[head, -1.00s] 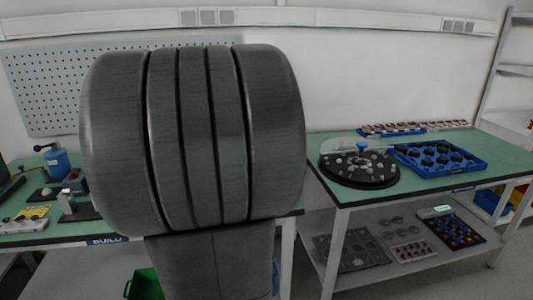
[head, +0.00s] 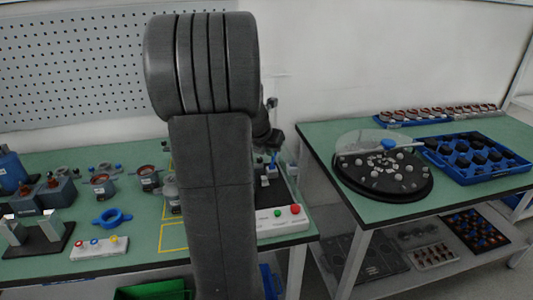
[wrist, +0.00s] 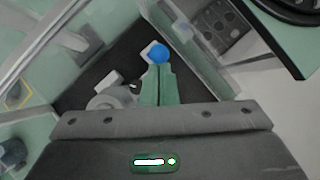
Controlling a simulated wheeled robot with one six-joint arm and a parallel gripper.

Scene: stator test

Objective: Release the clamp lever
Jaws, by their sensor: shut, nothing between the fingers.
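The clamp lever shows a round blue knob (wrist: 158,53) just beyond my fingertips in the wrist view. In the head view its blue part (head: 273,160) stands over a dark fixture plate at the right end of the left bench. My gripper (wrist: 157,68) is shut and empty, its two fingers together and pointing at the knob. I cannot tell whether the tips touch it. In the head view, my arm hides much of the fixture and the fingertips do not show clearly. A pale round part (wrist: 103,101) sits left of the fingers.
A white box with red and green buttons (head: 285,218) fronts the fixture. The right bench holds a round dark turntable (head: 383,183) and a blue tray (head: 480,162).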

